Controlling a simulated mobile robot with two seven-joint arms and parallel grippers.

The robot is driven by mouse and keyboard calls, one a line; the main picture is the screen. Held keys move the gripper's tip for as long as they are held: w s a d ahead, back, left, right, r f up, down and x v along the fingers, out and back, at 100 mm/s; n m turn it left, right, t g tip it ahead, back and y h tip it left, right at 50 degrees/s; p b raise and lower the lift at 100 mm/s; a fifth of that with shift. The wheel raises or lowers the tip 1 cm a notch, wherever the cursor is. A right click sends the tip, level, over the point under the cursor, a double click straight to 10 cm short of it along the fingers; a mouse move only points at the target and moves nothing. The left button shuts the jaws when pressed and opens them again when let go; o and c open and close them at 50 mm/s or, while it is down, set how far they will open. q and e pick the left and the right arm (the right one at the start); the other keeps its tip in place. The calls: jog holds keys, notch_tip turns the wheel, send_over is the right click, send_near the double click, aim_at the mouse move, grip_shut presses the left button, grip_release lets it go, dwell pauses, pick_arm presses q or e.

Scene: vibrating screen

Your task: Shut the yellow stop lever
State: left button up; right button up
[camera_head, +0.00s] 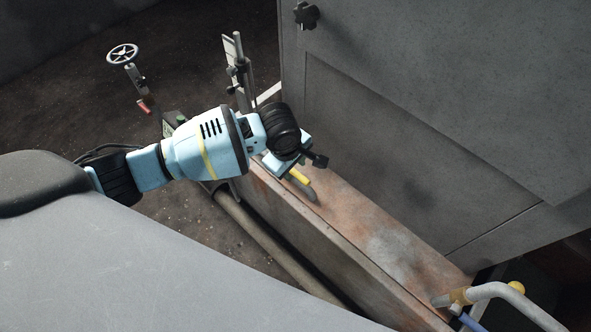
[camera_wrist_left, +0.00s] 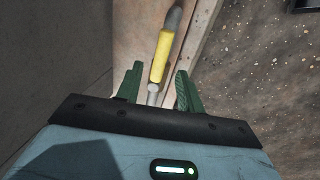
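The yellow stop lever (camera_head: 299,177) has a yellow sleeve and a grey curved end, and sits on the rusty ledge beside the grey machine wall. In the left wrist view the lever (camera_wrist_left: 160,58) runs up the picture, with a pale round tip near the gripper. My left gripper (camera_head: 290,172) is at the lever's near end, and its body hides part of it in the head view. In the left wrist view the gripper's green fingers (camera_wrist_left: 158,84) are apart, with the lever's tip showing in the gap between them. I cannot tell whether either finger touches it. My right gripper is not in view.
The rusty ledge (camera_head: 385,243) runs along the large grey panel (camera_head: 430,130), which bounds the right side. A handwheel (camera_head: 122,53) stands at the back left. A curved grey pipe (camera_head: 505,292) with a yellow part is at the lower right. A long pipe (camera_head: 265,240) lies below the ledge.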

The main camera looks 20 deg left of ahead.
aim_at(295, 173)
pick_arm(q)
jog(key=shift+w+d+f+b, duration=0.1)
jog(key=shift+w+f+b, duration=0.1)
jog(key=shift+f, duration=0.4)
jog(key=shift+w+d+f+b, duration=0.1)
jog(key=shift+f+b, duration=0.05)
jog(key=shift+f, duration=0.45)
jog(key=shift+a, duration=0.1)
grip_shut()
